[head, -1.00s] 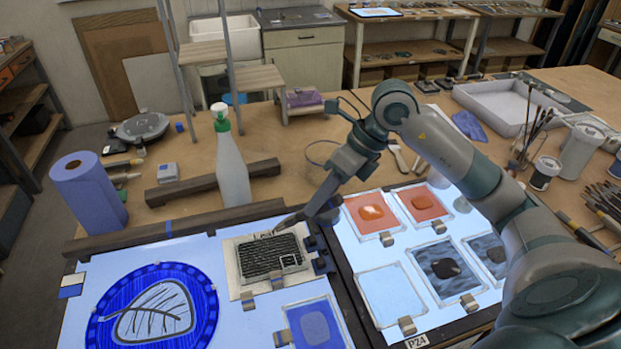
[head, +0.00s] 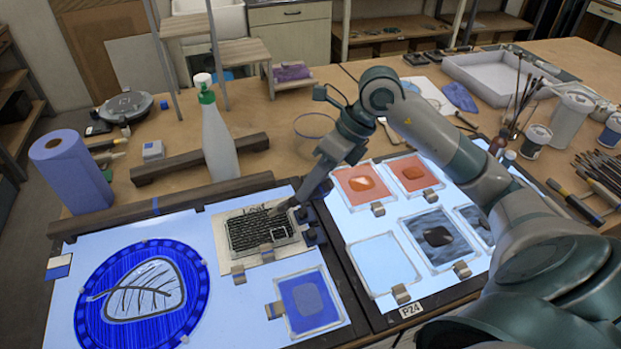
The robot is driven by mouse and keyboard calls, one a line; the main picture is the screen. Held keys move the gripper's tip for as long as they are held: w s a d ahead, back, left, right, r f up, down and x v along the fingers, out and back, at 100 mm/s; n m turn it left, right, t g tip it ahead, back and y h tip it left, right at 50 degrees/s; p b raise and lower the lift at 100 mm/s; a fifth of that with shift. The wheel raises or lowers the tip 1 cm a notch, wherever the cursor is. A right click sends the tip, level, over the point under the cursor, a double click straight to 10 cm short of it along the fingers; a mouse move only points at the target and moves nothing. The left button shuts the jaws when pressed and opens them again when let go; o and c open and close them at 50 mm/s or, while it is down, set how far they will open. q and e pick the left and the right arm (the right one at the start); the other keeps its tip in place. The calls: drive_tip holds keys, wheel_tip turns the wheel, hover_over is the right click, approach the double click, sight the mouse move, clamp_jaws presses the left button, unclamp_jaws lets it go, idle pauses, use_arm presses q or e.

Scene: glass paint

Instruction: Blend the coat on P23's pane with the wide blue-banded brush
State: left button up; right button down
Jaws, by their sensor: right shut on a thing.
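A dark, line-covered pane (head: 250,235) lies on a pale sheet on the left light panel. My left gripper is out of view.
A blue-coated pane (head: 308,299) lies below, and a round blue leaf panel (head: 139,294) to the left. Orange panes (head: 352,187) and grey panes lie on the right light panel, labelled P24 (head: 411,309).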

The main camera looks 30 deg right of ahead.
drive_tip(key=s+a+p, duration=0.1)
drive_tip(key=s, duration=0.4)
drive_tip(key=w+a, duration=0.3)
drive_tip(key=a, duration=0.9)
drive_tip(key=shift+w, duration=0.2)
idle(0.5)
drive_tip(key=shift+b, duration=0.4)
idle(0.4)
drive_tip(key=shift+f+b, duration=0.25)
drive_tip(key=shift+b, duration=0.15)
drive_tip(key=shift+f+b, duration=0.25)
drive_tip(key=shift+b, duration=0.1)
idle(0.5)
